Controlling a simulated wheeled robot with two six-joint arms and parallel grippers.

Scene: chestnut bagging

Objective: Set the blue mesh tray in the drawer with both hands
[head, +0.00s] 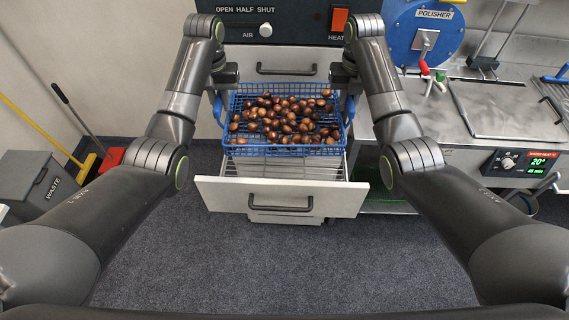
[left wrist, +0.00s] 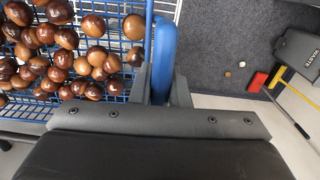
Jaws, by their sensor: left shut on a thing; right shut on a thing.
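The blue mesh tray (head: 283,151) holds many brown chestnuts and shows over the open drawer (head: 281,197) in the head view. The drawer is pulled out, with a white front and a wire rack inside. My left gripper (head: 219,101) is shut on the tray's left handle; in the left wrist view its fingers (left wrist: 161,85) close around the blue handle (left wrist: 164,50). My right gripper (head: 349,102) is at the tray's right handle and shut on it, its fingertips partly hidden by the arm. I cannot tell whether the tray touches the rack.
The cabinet with a heat switch (head: 339,20) stands behind the tray. A steel counter (head: 470,130) with a blue polisher (head: 421,35) is at the right. A grey waste bin (head: 38,183) and a red dustpan (head: 107,159) are at the left. The floor in front is clear.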

